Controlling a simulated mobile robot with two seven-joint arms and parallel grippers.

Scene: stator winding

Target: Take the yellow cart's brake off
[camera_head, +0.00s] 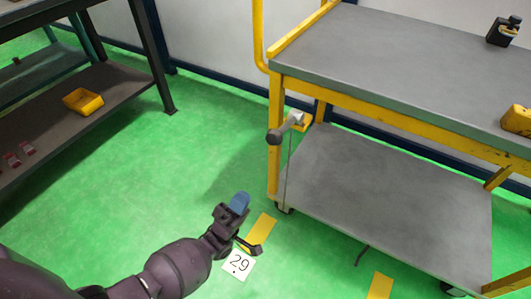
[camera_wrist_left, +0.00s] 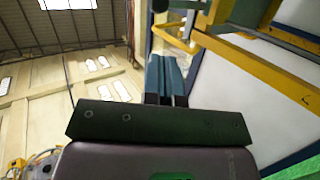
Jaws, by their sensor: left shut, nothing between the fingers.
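The yellow cart (camera_head: 360,95) stands at the right, with a grey top and a grey lower shelf. A brake lever with a dark grip (camera_head: 280,133) sticks out at its left corner post, with a thin rod running down below it. My left gripper (camera_head: 239,201) is below and left of the lever, apart from it, with its blue fingers shut and empty. The fingers also show in the left wrist view (camera_wrist_left: 166,75), with the cart's yellow frame (camera_wrist_left: 250,65) above and to the right. My right gripper is not in view.
A dark shelf rack (camera_head: 75,105) with a yellow bin (camera_head: 83,101) stands at the left. A floor card marked 29 (camera_head: 239,264) and yellow floor marks (camera_head: 261,229) lie near my gripper.

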